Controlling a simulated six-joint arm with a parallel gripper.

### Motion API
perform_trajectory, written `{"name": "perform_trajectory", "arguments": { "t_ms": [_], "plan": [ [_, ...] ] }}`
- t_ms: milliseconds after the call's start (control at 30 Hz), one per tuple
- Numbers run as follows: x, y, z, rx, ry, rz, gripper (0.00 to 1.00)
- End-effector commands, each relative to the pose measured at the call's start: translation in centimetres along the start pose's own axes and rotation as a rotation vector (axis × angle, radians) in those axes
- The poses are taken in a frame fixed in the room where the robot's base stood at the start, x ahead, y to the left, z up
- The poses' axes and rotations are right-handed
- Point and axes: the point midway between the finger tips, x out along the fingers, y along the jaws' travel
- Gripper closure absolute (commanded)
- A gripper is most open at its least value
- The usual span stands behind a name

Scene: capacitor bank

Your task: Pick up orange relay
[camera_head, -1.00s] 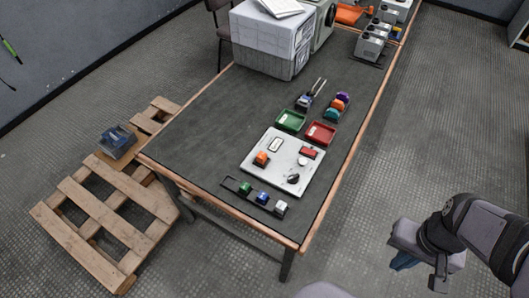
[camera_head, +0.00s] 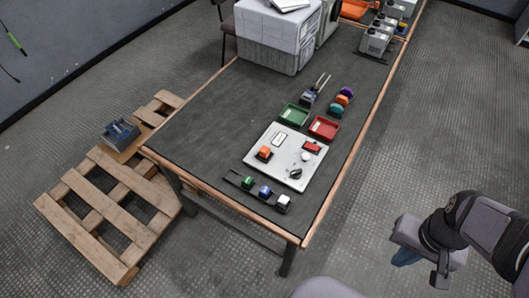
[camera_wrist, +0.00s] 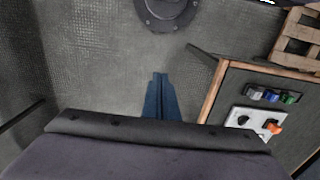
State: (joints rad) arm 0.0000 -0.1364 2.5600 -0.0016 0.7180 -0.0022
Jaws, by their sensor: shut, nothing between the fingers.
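The orange relay (camera_head: 264,153) is a small block on the left part of a white panel (camera_head: 270,167) on the dark table. In the wrist view the orange relay (camera_wrist: 275,127) shows at the right, on the panel's edge area. My gripper (camera_head: 405,259) hangs over the floor to the right of the table in the head view, well apart from the relay. In the wrist view the blue fingers of my gripper (camera_wrist: 160,98) are together with nothing between them.
A rack with green, blue and white blocks (camera_head: 265,191) lies at the table's near edge. A green tray (camera_head: 293,117) and a red tray (camera_head: 324,128) sit behind the panel. Several coloured blocks (camera_head: 342,99) stand behind the red tray. A wooden pallet (camera_head: 100,220) is left of the table.

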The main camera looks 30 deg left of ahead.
Motion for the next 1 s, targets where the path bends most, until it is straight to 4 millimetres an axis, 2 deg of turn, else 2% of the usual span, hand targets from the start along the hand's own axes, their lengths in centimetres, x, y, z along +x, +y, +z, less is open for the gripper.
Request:
{"name": "perform_trajectory", "arguments": {
  "t_ms": [33, 200, 233, 533, 667, 767, 867, 1000],
  "plan": [
    [0.0, 0.0, 0.0, 0.000, 0.000, 0.000, 1.00],
    [0.0, 0.0, 0.0, 0.000, 0.000, 0.000, 0.59],
    [0.0, 0.0, 0.0, 0.000, 0.000, 0.000, 0.55],
    [0.1, 0.0, 0.0, -0.007, -0.001, 0.002, 0.55],
    [0.9, -0.3, -0.5, -0.090, -0.012, 0.025, 0.55],
    [2.2, -0.8, -1.6, -0.244, -0.029, 0.071, 0.55],
    [3.9, -1.7, -3.3, -0.484, -0.055, 0.147, 0.55],
    [6.8, -4.2, -7.1, -0.915, -0.096, 0.308, 0.55]
  ]
}}
